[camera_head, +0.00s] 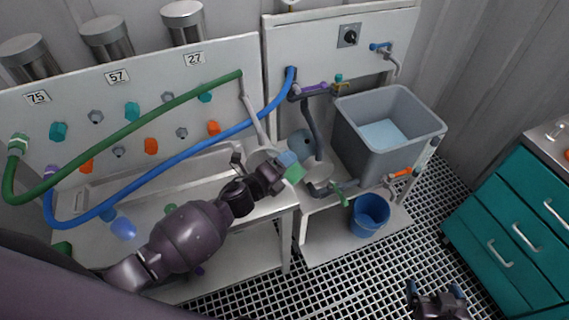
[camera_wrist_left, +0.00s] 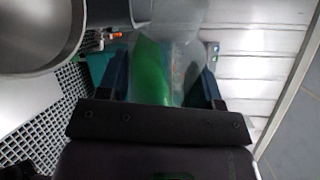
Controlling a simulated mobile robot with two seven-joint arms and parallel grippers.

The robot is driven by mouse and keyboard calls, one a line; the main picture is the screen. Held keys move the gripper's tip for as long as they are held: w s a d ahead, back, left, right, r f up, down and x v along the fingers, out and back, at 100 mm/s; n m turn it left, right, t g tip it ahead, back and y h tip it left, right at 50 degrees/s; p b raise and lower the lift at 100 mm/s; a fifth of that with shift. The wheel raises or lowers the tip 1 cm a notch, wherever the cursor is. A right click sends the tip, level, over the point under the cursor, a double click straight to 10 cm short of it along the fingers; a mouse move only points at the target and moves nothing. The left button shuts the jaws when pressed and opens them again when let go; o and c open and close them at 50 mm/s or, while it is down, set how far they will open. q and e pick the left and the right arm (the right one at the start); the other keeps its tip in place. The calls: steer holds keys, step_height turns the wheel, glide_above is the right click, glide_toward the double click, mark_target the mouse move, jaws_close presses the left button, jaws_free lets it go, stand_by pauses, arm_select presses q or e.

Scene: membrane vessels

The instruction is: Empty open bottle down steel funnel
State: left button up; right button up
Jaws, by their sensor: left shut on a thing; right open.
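My left gripper (camera_head: 277,173) is shut on a translucent bottle (camera_head: 287,158) with a green part, above the right end of the white bench. In the left wrist view the bottle (camera_wrist_left: 180,68) sits between the fingers, green on its left side; its mouth is not clear. A large round steel vessel, apparently the funnel (camera_wrist_left: 35,40), fills the upper left of the left wrist view, close to the bottle. My right gripper (camera_head: 437,292) is open and empty over the grating floor.
A grey tub (camera_head: 356,140) with pale liquid stands right of the bench, with a blue bucket (camera_head: 369,216) below. Green (camera_head: 130,118) and blue (camera_head: 165,172) hoses cross the panel behind my left arm. Teal drawers (camera_head: 510,225) stand at right. The grating floor between is clear.

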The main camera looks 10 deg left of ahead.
arm_select(q)
steer(key=shift+r, duration=0.1)
steer(key=shift+w+a+r+n+p, duration=0.3)
steer(key=shift+a+n+p, duration=0.1)
steer(key=shift+p, duration=0.1)
steer(key=shift+w+a+r+n, duration=0.15)
steer(key=shift+a+n, duration=0.1)
steer(key=shift+n, duration=0.05)
steer(key=shift+w+a+p, duration=0.1)
steer(key=shift+a+p, duration=0.05)
steer(key=shift+p, duration=0.2)
arm_select(e)
steer(key=shift+s+d+r, duration=0.1)
steer(key=shift+s+r, duration=0.25)
steer(key=shift+r, duration=0.1)
arm_select(q)
steer(key=shift+r+n, duration=0.15)
steer(key=shift+n, duration=0.15)
arm_select(e)
steer(key=shift+w+r, duration=0.3)
arm_select(q)
steer(key=shift+a+r+n+h+p, duration=0.1)
steer(key=shift+r+n+h+p, duration=0.25)
steer(key=shift+p, duration=0.4)
steer(key=shift+r+n+p, duration=0.15)
steer(key=shift+n+p, duration=0.15)
steer(key=shift+n, duration=0.05)
arm_select(e)
steer(key=shift+s+r, duration=0.25)
steer(key=shift+s, duration=0.3)
